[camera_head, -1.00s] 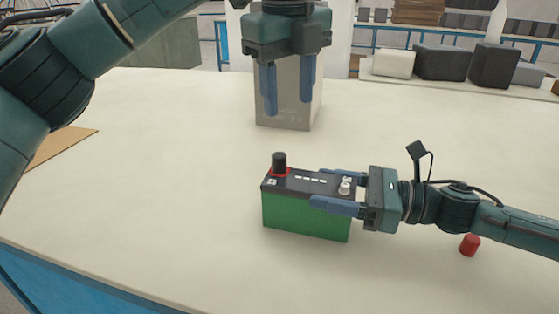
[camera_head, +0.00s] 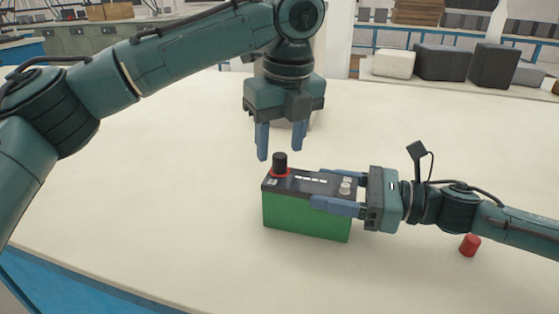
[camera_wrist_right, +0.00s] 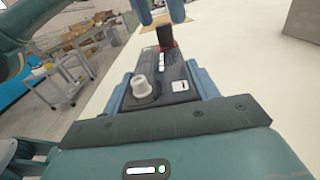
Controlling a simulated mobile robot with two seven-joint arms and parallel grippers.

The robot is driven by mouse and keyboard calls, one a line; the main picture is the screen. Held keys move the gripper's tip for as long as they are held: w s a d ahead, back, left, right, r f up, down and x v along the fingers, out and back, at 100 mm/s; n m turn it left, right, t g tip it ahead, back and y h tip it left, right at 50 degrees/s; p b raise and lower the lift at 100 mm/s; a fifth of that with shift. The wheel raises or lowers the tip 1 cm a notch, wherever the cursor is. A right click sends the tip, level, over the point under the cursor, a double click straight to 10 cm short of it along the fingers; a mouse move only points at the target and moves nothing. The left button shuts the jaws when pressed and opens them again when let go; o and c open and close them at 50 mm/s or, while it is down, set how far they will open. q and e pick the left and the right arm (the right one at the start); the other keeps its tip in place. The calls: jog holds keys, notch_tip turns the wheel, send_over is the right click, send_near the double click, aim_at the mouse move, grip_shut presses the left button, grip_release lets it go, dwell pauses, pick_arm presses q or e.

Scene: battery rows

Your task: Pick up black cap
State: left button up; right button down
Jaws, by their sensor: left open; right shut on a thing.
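The black cap (camera_head: 280,161) stands upright on a red ring at the left end of the green battery (camera_head: 305,215) with a black top. The cap also shows at the far end of the battery in the right wrist view (camera_wrist_right: 164,37). My left gripper (camera_head: 280,153) points down, open and empty, with its fingertips about level with the cap in the picture; the exact gap to the cap is hard to tell. My right gripper (camera_head: 340,190) is shut on the right end of the battery, one finger on each long side. A pale terminal (camera_head: 345,188) lies between those fingers.
A red cap (camera_head: 469,245) lies on the table (camera_head: 150,230) below my right arm. A grey box (camera_head: 316,112) stands behind my left gripper, mostly hidden. Dark and white boxes (camera_head: 441,63) sit on a surface at the back right. The front left of the table is clear.

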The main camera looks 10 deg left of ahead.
aim_at(280, 156)
pick_arm(q)
jog(key=shift+w+f, duration=0.1)
jog(key=shift+f, duration=0.7)
jog(key=shift+c, duration=0.2)
jog(key=c, duration=1)
jog(key=shift+r, duration=0.1)
notch_tip(280, 156, up, 10)
jog(key=o, duration=0.4)
jog(key=c, duration=0.4)
